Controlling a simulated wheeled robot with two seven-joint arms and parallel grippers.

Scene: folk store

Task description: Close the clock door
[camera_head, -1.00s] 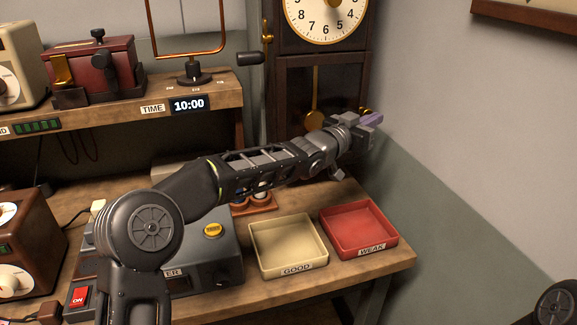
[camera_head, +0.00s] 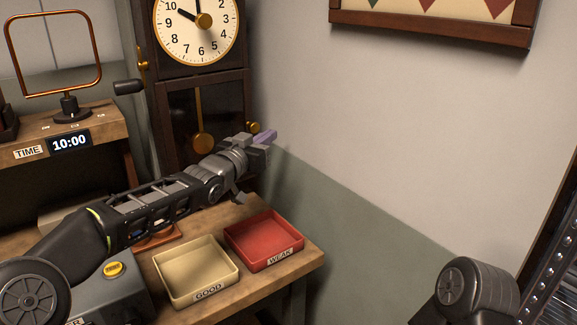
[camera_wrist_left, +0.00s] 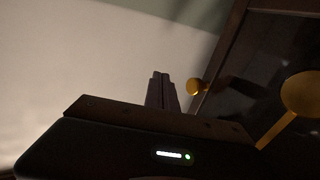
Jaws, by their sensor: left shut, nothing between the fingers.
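The tall dark wooden clock (camera_head: 197,75) stands against the wall at the upper left of the head view, with a white dial above. Its lower door (camera_head: 190,122) has dark glass with a gold pendulum behind it. My left arm reaches across the door's lower part. My left gripper (camera_head: 265,137) is shut and empty, just right of the clock's front. In the left wrist view, the shut fingers (camera_wrist_left: 161,92) point up beside the door's gold knob (camera_wrist_left: 194,87), with a small gap in the picture. I cannot tell how far the door stands open. My right gripper is out of view.
A cream GOOD tray (camera_head: 196,298) and a red WEAK tray (camera_head: 264,262) sit on the bench below my left arm. A shelf with a 10:00 display (camera_head: 70,143) is at the left. The wall right of the clock is bare, under a framed picture (camera_head: 432,32).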

